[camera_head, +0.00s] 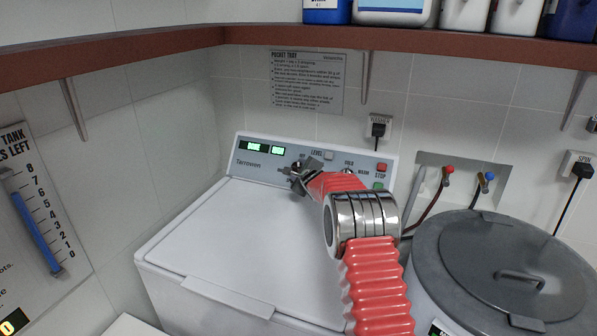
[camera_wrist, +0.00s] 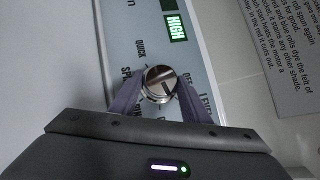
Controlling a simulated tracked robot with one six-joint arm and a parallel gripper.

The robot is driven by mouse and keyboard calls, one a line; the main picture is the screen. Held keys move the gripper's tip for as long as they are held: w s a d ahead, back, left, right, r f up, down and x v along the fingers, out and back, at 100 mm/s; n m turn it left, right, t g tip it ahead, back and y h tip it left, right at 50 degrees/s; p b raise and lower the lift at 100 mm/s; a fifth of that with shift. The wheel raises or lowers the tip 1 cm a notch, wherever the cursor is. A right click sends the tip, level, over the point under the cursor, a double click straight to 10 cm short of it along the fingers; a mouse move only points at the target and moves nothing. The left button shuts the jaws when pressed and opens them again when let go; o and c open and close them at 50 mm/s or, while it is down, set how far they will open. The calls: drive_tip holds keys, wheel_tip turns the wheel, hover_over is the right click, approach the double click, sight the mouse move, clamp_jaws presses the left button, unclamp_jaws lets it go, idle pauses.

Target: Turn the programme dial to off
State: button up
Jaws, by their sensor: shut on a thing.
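The programme dial (camera_wrist: 160,82) is a round silver knob on the washer's grey panel, seen close in the wrist view. Printed words sit around it, among them QUICK on one side and OFF on the other. A line crosses its face, but I cannot tell which word it points to. My gripper (camera_wrist: 158,92) is shut on the dial, with one purple-grey finger on each side. In the head view my gripper (camera_head: 304,172) is at the panel and mostly hides the dial.
The white washer lid (camera_head: 222,238) is clear below the panel. Red and green buttons (camera_head: 380,168) sit right of my arm. A brown shelf (camera_head: 430,42) with bottles overhangs the panel. A round grey-lidded tub (camera_head: 455,258) stands at right, below hoses with red and blue taps.

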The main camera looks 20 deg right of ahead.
drive_tip(key=shift+a+f+n+g+y, duration=0.15)
drive_tip(key=shift+a+n+g+y, duration=0.2)
drive_tip(key=shift+n, duration=0.45)
drive_tip(key=o, duration=1)
drive_tip(key=shift+d, duration=0.15)
drive_tip(key=shift+o, duration=0.2)
drive_tip(key=shift+s+d+r, duration=0.1)
drive_tip(key=shift+r, duration=0.1)
drive_tip(key=shift+s+r, duration=0.25)
drive_tip(key=shift+s, duration=0.4)
drive_tip(key=v, duration=1.2)
drive_tip(key=shift+f, duration=0.15)
drive_tip(key=shift+s, duration=0.15)
